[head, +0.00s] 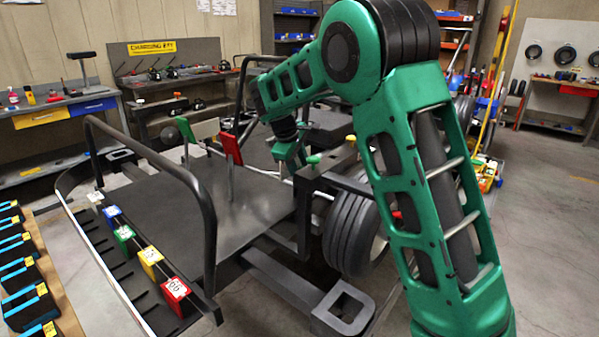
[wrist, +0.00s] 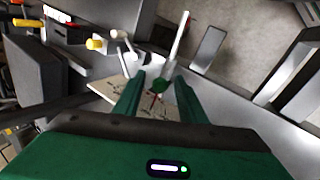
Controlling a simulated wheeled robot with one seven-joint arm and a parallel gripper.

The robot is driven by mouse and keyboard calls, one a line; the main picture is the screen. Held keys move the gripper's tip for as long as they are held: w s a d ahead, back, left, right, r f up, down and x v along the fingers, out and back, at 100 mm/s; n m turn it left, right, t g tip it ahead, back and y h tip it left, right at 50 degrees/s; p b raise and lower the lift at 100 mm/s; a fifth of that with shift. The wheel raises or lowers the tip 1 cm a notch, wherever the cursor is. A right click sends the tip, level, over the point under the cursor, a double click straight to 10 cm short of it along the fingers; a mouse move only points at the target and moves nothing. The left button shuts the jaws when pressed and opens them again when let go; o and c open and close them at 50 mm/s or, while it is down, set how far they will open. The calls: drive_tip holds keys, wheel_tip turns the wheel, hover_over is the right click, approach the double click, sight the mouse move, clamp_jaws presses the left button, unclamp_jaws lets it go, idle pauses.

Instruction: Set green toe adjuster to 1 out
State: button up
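The green toe adjuster is a small green knob (wrist: 157,86) in the wrist view, on a pale plate (wrist: 107,87) with dark marks too small to read. A thin red line, perhaps a pointer, shows just below the knob. My gripper (wrist: 158,82) has its green fingers apart, one on each side of the knob, with gaps between them and it. In the head view my gripper (head: 300,160) points down beside the kart's frame, next to a green knob (head: 314,160). Whether the fingers are at the knob's height is hard to tell.
A yellow knob (head: 350,138) stands close by, also seen in the wrist view (wrist: 95,44). A kart wheel (head: 350,228) is below right. A red upright pedal-like plate (head: 233,149) and a dark tube frame (head: 205,190) stand left. Numbered coloured blocks (head: 150,256) line the front rack.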

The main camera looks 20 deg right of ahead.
drive_tip(key=v, duration=1)
drive_tip(key=shift+r, duration=0.3)
drive_tip(key=shift+a, duration=0.1)
